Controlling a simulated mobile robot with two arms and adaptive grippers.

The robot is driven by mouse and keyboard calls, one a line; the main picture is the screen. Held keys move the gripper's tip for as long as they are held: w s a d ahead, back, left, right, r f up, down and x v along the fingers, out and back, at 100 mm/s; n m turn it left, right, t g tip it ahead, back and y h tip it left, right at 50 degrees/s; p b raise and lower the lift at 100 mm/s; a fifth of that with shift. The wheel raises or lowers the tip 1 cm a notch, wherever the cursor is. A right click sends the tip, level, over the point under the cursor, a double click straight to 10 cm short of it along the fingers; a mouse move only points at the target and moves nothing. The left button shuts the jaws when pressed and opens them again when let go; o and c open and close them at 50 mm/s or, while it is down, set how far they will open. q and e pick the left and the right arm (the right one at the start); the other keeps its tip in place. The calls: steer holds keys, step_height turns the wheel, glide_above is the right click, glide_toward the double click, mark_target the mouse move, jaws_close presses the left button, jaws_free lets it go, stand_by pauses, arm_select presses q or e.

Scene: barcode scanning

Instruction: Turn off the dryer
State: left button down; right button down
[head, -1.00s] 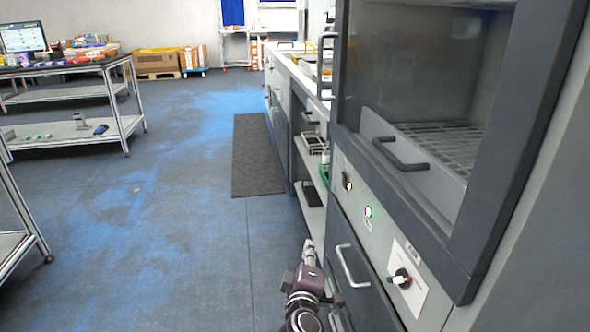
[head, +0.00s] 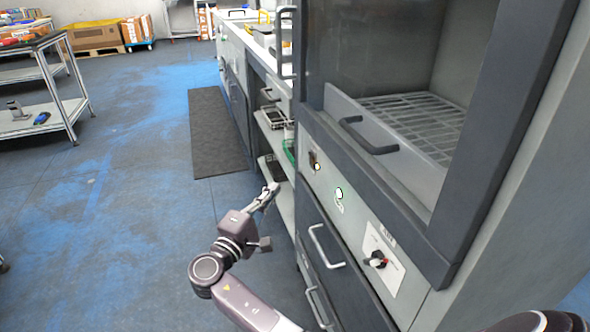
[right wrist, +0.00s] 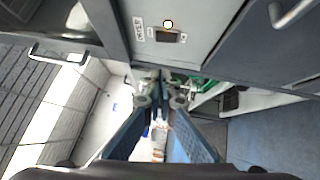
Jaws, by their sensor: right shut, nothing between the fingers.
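The dryer (head: 440,210) is the tall grey cabinet on the right in the head view. In the right wrist view the closed fingertips (right wrist: 160,84) are below the dark switch (right wrist: 168,37), whose round light (right wrist: 168,24) glows. My left gripper is not in view.
A dark handle (head: 365,138) sticks out from the dryer door above the panel, and a metal drawer handle (head: 326,247) below it. A counter with open shelves (head: 278,150) stands beyond. The blue floor (head: 120,220) to the left is clear. A cart (head: 70,105) stands farther left.

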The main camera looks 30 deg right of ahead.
glide_toward(310, 158)
steer(key=w, duration=0.4)
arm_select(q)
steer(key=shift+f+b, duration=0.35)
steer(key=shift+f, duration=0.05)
arm_select(e)
steer(key=d, duration=0.5)
steer(key=shift+r, duration=0.3)
steer(key=shift+s+d+r+m+y+p, duration=0.1)
steer(key=shift+d+r+m+y+p, duration=0.2)
steer(key=shift+p, duration=0.45)
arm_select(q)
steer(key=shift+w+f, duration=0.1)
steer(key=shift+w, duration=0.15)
arm_select(e)
steer(key=shift+f+g, duration=0.1)
steer(key=shift+g, duration=0.3)
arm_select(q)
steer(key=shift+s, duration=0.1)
